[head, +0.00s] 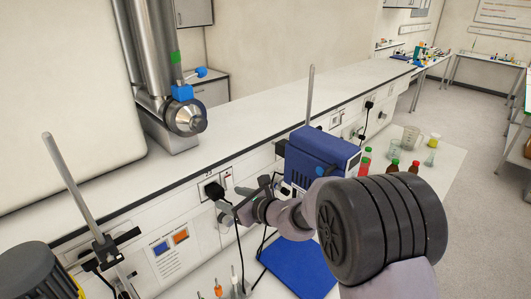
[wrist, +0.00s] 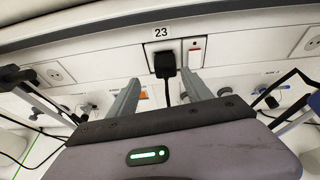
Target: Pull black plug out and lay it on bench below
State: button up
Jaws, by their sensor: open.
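The black plug (wrist: 165,62) sits in the wall socket (wrist: 152,50) under the label 23, with its cord hanging down. In the head view the plug (head: 213,190) is in the panel beneath the shelf. My gripper (wrist: 161,90) is open, its two grey fingers pointing at the panel on either side of the plug's cord, apart from the plug as far as I can tell. In the head view my gripper (head: 224,210) is just below and right of the plug. The bench below (head: 208,277) shows at the bottom, partly hidden by my arm.
A red-marked switch (wrist: 195,53) is right of the socket. A blue device (head: 318,160) and blue mat (head: 300,268) lie right of the gripper. A stand with a rod (head: 72,190) is at left. Bottles and beakers (head: 394,150) stand on the right.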

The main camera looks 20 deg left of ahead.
aim_at(219, 195)
jog(key=shift+m, duration=0.7)
jog(key=x, duration=0.5)
jog(key=f+x, duration=0.1)
jog(key=x, duration=0.2)
jog(key=shift+w+d+f, duration=0.1)
jog(key=shift+w+f, duration=0.1)
jog(key=shift+w, duration=0.2)
jog(key=shift+w+a+f, duration=0.1)
jog(key=shift+w+a, duration=0.25)
jog(key=shift+a, duration=0.15)
grip_shut()
